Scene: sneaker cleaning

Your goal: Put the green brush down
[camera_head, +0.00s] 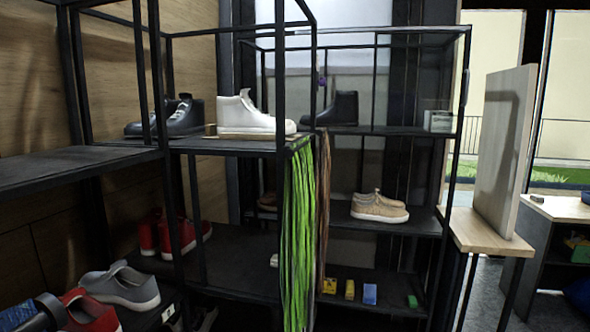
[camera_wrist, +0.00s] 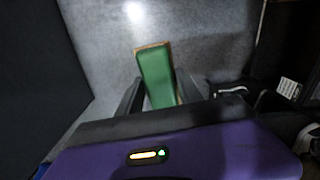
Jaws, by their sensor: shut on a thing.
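In the wrist view, the green brush (camera_wrist: 156,75) is a green block with a tan edge along its far end and side. My gripper (camera_wrist: 159,88) is shut on it, one dark finger on each side. The brush points away from the wrist, and a grey surface shows beyond it. I cannot tell whether the brush touches that surface. The brush in my gripper cannot be made out in the head view.
In the head view, dark shelves (camera_head: 70,168) hold a white high-top (camera_head: 250,115), red shoes (camera_head: 92,312) and a grey sneaker (camera_head: 122,286). Green laces (camera_head: 298,240) hang in front. Small yellow, blue and green blocks (camera_head: 369,294) sit low right.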

